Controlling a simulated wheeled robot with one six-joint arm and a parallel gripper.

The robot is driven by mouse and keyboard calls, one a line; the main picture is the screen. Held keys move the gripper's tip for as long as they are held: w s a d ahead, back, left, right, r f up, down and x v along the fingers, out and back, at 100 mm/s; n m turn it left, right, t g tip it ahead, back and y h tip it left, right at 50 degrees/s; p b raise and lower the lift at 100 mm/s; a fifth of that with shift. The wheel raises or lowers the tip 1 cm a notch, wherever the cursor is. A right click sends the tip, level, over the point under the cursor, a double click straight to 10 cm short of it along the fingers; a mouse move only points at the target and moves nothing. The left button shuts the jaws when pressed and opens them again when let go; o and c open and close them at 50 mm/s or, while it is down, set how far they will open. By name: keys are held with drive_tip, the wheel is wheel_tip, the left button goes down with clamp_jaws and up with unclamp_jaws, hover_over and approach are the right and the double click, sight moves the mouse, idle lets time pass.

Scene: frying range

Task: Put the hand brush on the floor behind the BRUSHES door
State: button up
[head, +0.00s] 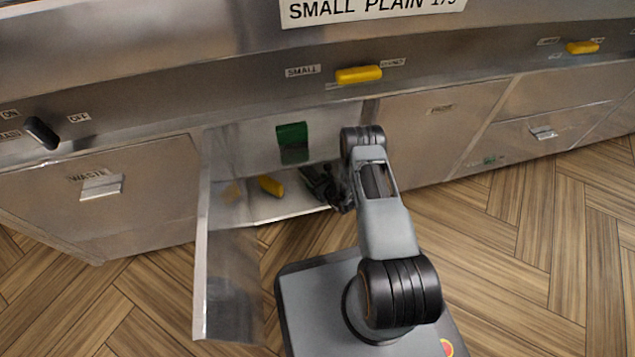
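An open compartment (240,140) shows in the head view, its metal door (230,290) swung out towards me at the left. No BRUSHES lettering is readable on the side of the door that I see. A yellow object (270,185), possibly the hand brush, lies on the compartment floor; its shape is too small to be sure. A green block-like object (292,143) stands or hangs at the back of the compartment. My gripper (318,183) reaches into the opening, right of the yellow object and apart from it. Its fingers are dark and partly hidden, so their opening is unclear.
A closed WASTE front (95,195) is at the left, with closed fronts at the right (430,125). A black knob (41,133) and yellow handles (358,75) (582,47) stick out above. The wooden floor (500,270) at right is clear.

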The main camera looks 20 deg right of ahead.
drive_tip(key=shift+o, duration=0.4)
drive_tip(key=shift+s+d+r, duration=0.1)
drive_tip(key=shift+s+r, duration=0.1)
drive_tip(key=shift+r, duration=0.1)
drive_tip(key=p+v, duration=0.5)
drive_tip(key=v, duration=0.5)
drive_tip(key=shift+p+v, duration=0.35)
drive_tip(key=shift+v, duration=0.45)
drive_tip(key=shift+f, duration=0.1)
